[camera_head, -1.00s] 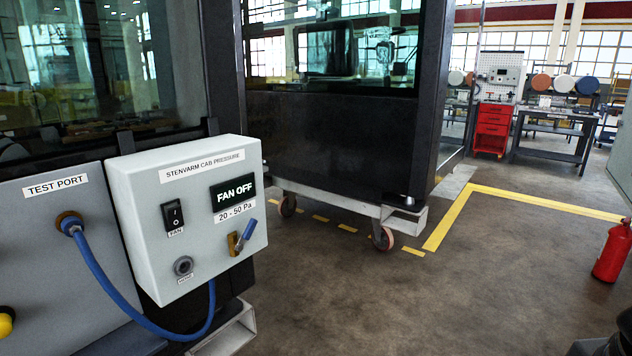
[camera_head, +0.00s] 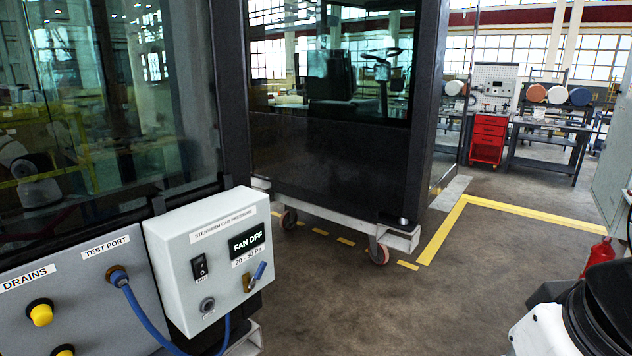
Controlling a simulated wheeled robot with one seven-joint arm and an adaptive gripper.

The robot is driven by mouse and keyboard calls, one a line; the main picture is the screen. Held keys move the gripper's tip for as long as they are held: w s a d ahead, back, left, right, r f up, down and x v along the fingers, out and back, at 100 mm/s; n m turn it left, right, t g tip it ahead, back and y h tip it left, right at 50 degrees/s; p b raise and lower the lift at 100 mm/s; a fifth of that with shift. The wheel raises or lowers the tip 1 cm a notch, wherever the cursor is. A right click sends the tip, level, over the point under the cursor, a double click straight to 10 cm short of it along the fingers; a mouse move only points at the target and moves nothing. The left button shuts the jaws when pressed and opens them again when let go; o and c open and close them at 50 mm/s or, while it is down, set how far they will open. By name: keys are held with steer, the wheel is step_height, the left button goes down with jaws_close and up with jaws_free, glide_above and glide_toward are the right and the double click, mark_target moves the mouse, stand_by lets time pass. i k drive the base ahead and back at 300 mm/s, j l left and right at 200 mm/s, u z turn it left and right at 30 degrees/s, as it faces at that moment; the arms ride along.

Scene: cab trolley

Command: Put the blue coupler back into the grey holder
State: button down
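The blue coupler (camera_head: 119,279) is at the end of a blue hose and sits in the brass fitting of the test port, on the grey panel at the lower left. The hose (camera_head: 150,328) curves down and back up under the pressure box. The grey holder seems to be the round grey socket (camera_head: 207,304) low on the front of the box; it looks empty, and its small label is too small to read. My gripper is not in view; a white and black part of my arm shows at the lower right.
The light grey pressure box (camera_head: 181,256) reads FAN OFF and bears a black switch (camera_head: 199,266) and a brass valve with a blue lever (camera_head: 258,272). Yellow drain knobs (camera_head: 41,314) are to the left. A red extinguisher (camera_head: 599,254) stands right. The middle floor is clear.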

mark_target(118, 278)
steer(key=j+u, duration=0.1)
steer(key=u, duration=1.15)
